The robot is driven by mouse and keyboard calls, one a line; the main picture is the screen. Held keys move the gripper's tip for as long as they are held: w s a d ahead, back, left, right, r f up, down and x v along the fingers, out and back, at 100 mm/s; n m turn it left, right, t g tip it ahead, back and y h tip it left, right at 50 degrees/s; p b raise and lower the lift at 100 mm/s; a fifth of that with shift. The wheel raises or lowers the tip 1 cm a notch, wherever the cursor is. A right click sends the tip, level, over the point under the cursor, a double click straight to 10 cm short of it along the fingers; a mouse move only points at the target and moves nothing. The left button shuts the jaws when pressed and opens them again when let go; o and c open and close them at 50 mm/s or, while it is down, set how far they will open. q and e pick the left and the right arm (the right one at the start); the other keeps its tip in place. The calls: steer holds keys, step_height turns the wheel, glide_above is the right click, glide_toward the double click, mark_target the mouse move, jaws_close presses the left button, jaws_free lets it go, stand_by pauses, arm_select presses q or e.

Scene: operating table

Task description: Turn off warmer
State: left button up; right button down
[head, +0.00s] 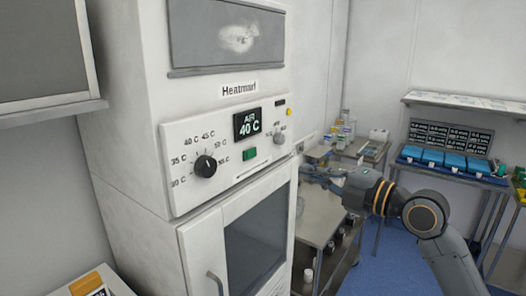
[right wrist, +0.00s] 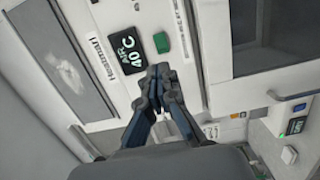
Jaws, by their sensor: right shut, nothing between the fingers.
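The warmer (head: 140,120) is a tall white cabinet marked Heatmarf. Its front panel has a lit display (head: 247,124) reading AIR 40 C, a black temperature dial (head: 205,166), a green button (head: 249,154) and a small grey knob (head: 279,138). My right gripper (head: 306,171) is shut and empty, just right of the panel. In the right wrist view, its fingertips (right wrist: 159,72) point at the panel, close below the green button (right wrist: 161,42) and beside the display (right wrist: 129,55). I cannot tell whether they touch the panel. My left gripper is not in view.
The warmer's lower glass door (head: 256,232) is closed and has a handle (head: 215,283). Behind my right arm stands a metal cart (head: 318,215) with bottles. Farther right, a table holds blue bins (head: 452,160).

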steer(key=p, duration=0.8)
glide_toward(254, 153)
steer(key=x, duration=0.5)
steer(key=shift+w+a+r, duration=0.2)
steer(key=shift+w+a, duration=0.05)
steer(key=shift+a, duration=0.05)
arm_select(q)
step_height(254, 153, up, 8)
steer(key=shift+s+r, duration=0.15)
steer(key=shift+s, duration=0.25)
arm_select(e)
steer(key=shift+w+a+f, duration=0.2)
steer(key=shift+w+a, duration=0.25)
